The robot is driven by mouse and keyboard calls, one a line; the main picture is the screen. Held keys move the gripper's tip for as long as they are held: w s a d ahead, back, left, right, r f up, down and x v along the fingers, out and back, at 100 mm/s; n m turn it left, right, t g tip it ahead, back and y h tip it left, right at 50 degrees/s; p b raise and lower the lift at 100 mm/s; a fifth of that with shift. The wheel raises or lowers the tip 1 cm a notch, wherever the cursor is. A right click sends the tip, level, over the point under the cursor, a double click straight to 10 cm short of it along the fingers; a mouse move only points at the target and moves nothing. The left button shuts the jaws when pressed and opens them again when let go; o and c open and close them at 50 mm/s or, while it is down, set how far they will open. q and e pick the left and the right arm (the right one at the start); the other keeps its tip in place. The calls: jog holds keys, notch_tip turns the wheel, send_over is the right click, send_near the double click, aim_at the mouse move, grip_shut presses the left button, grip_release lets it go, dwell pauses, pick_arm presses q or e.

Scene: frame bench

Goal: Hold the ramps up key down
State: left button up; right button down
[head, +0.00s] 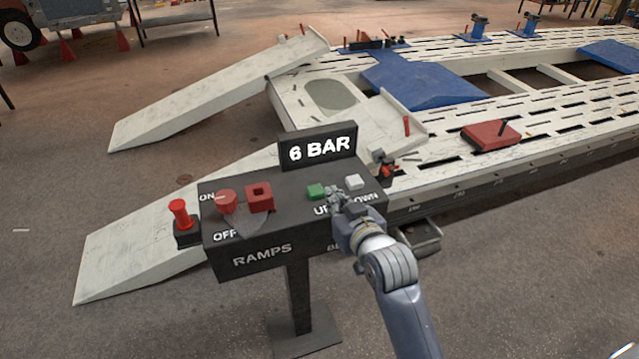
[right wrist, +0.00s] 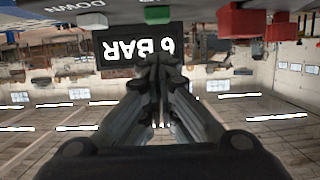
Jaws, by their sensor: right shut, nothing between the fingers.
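The control box (head: 230,258) is marked RAMPS on its front. On its top, the green key (head: 316,191) sits behind the partly covered UP label, and the white key (head: 353,181) is by DOWN. My right gripper (head: 337,196) is shut and empty, just right of the green key over the box top. In the upside-down right wrist view, the green key (right wrist: 157,16) shows beyond the closed fingertips (right wrist: 158,65), with a visible gap between them. Two pale ramps (head: 215,95) slope down to the floor from the frame bench. My left gripper is out of view.
A 6 BAR sign (head: 318,149) stands behind the keys. A red knob (head: 227,201) and a red square part (head: 259,196) are on the box's left half. A red plunger (head: 180,215) is at its left side. Open floor lies in front.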

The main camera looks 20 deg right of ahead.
jog(key=shift+w+d+r+t, duration=0.1)
jog(key=shift+w+r+t, duration=0.05)
jog(key=shift+r, duration=0.4)
jog(key=shift+w+r+t, duration=0.1)
jog(key=shift+r+t, duration=0.05)
jog(key=shift+r, duration=0.35)
jog(key=shift+w, duration=0.1)
jog(key=p, duration=0.3)
send_over(316, 192)
jog(key=s, duration=0.1)
jog(key=shift+s+d+f, duration=0.1)
jog(key=shift+d+f, duration=0.1)
jog(key=shift+f, duration=0.95)
notch_tip(316, 192, down, 3)
jog(key=shift+s+r, duration=0.1)
jog(key=shift+r, duration=0.05)
jog(key=shift+f, duration=0.75)
jog(key=shift+f, duration=0.1)
